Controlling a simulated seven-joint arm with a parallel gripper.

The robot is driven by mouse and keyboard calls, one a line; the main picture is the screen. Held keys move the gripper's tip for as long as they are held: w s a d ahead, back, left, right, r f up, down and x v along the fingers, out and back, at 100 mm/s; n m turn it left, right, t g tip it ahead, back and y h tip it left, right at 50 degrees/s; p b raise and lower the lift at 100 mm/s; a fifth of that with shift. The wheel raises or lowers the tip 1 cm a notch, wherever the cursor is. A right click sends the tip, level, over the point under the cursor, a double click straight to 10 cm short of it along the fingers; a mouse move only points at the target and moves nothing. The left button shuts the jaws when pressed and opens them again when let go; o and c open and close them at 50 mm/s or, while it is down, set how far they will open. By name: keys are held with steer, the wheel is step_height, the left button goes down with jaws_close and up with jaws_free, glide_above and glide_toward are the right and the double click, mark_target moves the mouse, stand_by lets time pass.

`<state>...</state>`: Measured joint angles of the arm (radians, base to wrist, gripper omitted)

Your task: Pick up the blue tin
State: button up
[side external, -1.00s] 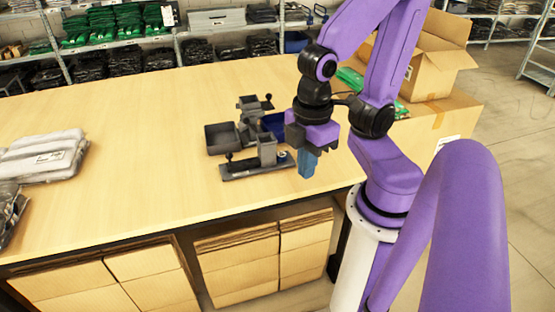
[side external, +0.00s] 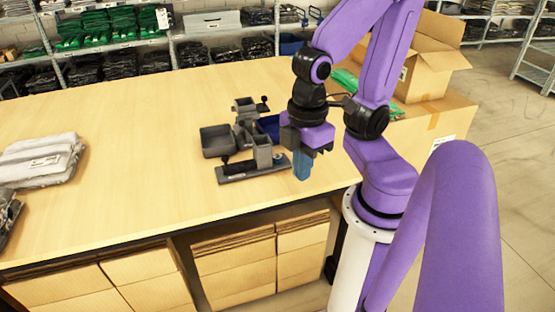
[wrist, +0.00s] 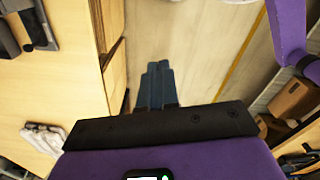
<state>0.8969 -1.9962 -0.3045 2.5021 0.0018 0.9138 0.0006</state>
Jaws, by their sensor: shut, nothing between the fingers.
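My gripper (side external: 302,178) has blue fingers, shut with nothing between them. It points down above the near right part of the table, to the right of a grey fixture (side external: 232,175). In the wrist view my closed fingers (wrist: 157,72) show against the floor past the table edge, and no blue tin is seen there.
A grey tray (side external: 216,140) and a blue bin (side external: 268,125) stand by the fixture. Grey bagged garments (side external: 40,160) lie at the left. An open cardboard box (side external: 432,60) stands at the right. The table's middle left (side external: 120,130) is clear.

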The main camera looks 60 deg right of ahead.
steer(key=o, duration=1.2)
steer(key=shift+w, duration=0.1)
